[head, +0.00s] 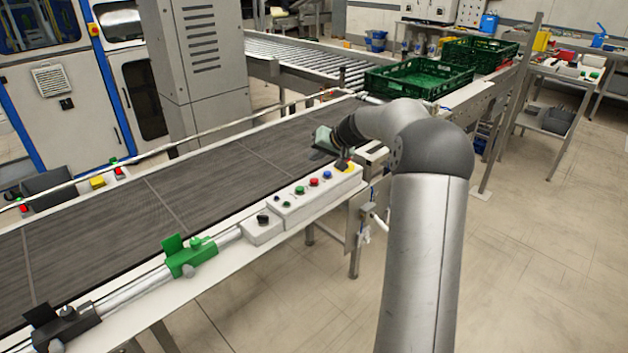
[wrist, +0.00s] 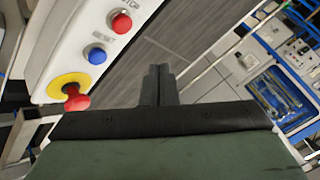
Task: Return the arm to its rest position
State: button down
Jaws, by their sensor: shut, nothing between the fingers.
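My gripper (head: 341,163) is at the end of my bent arm, over the near edge of the conveyor beside the control box (head: 310,195). In the wrist view the two dark fingers (wrist: 158,84) are together with nothing between them. The red emergency stop button (wrist: 76,98) on its yellow disc is left of the fingers, and a blue reset button (wrist: 96,55) and a red stop button (wrist: 121,22) are above it. In the head view my gripper partly covers that end of the box. I cannot tell the gap between fingers and box.
The dark conveyor belt (head: 120,225) is empty. Green crates (head: 418,78) stand beyond my arm at the back. A green clamp (head: 188,256) sits on the near rail. A grey column (head: 200,70) rises behind the belt. The floor (head: 530,260) on the right is clear.

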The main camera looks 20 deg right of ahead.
dwell(0.4)
jog(key=s+a+n+g, duration=0.2)
jog(key=s+a+g, duration=0.2)
jog(key=s+a, duration=1.1)
jog(key=s+a+f+n+g+h, duration=0.1)
jog(key=s+a+f+g+h, duration=0.1)
jog(key=s, duration=1.2)
jog(key=s+a+f+n+g+h, duration=0.1)
jog(key=s+a, duration=0.3)
jog(key=s, duration=1.1)
jog(key=shift+a+f+g+h, duration=0.2)
jog(key=shift+f+g+h, duration=0.25)
jog(key=shift+f, duration=0.45)
